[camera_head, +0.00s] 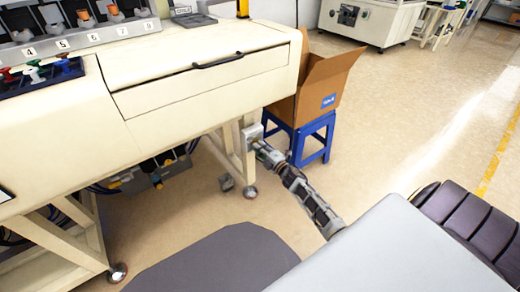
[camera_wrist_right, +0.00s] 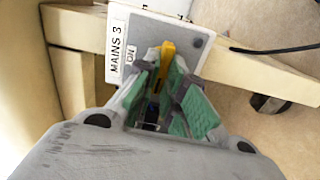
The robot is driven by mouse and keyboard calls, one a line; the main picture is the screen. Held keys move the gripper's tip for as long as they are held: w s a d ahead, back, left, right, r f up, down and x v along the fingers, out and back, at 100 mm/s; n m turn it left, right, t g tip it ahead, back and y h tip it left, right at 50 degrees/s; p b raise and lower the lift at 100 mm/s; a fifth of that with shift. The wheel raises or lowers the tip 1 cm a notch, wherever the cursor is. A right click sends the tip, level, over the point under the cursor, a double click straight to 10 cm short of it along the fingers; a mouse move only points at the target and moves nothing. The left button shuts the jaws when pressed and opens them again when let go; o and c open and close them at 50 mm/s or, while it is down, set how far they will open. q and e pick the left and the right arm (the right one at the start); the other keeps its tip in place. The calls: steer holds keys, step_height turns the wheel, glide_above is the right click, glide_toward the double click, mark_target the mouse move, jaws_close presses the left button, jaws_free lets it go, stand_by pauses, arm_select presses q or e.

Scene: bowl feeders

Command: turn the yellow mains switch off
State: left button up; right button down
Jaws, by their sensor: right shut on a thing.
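The mains switch box (camera_wrist_right: 190,40) is a grey plate with a white label reading "MAINS 3" and a smaller "ON" label, fixed to the cream bench frame. In the head view the box (camera_head: 252,131) sits on the bench leg below the drawer. The yellow switch handle (camera_wrist_right: 168,48) sticks out between the green-padded fingers of my right gripper (camera_wrist_right: 166,72). The right gripper is shut on the handle, and the fingers hide its lower part. In the head view my right gripper (camera_head: 259,147) reaches the box from the front right. My left gripper is not in view.
A cardboard box (camera_head: 325,85) on a blue stool (camera_head: 318,140) stands right behind my right arm. The cream bench (camera_head: 190,85) with its drawer overhangs the switch. A black cable (camera_wrist_right: 275,50) runs right of the box in the wrist view. Floor to the right is open.

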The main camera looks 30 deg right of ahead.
steer(key=shift+f+n, duration=0.1)
steer(key=shift+n, duration=0.3)
steer(key=c, duration=1.5)
jaws_free()
steer(key=shift+s, duration=0.15)
steer(key=shift+s+d, duration=0.15)
steer(key=shift+s, duration=1.8)
steer(key=shift+s+d, duration=0.15)
steer(key=shift+s, duration=1.8)
steer(key=shift+s+d, duration=0.15)
steer(key=shift+s, duration=1.8)
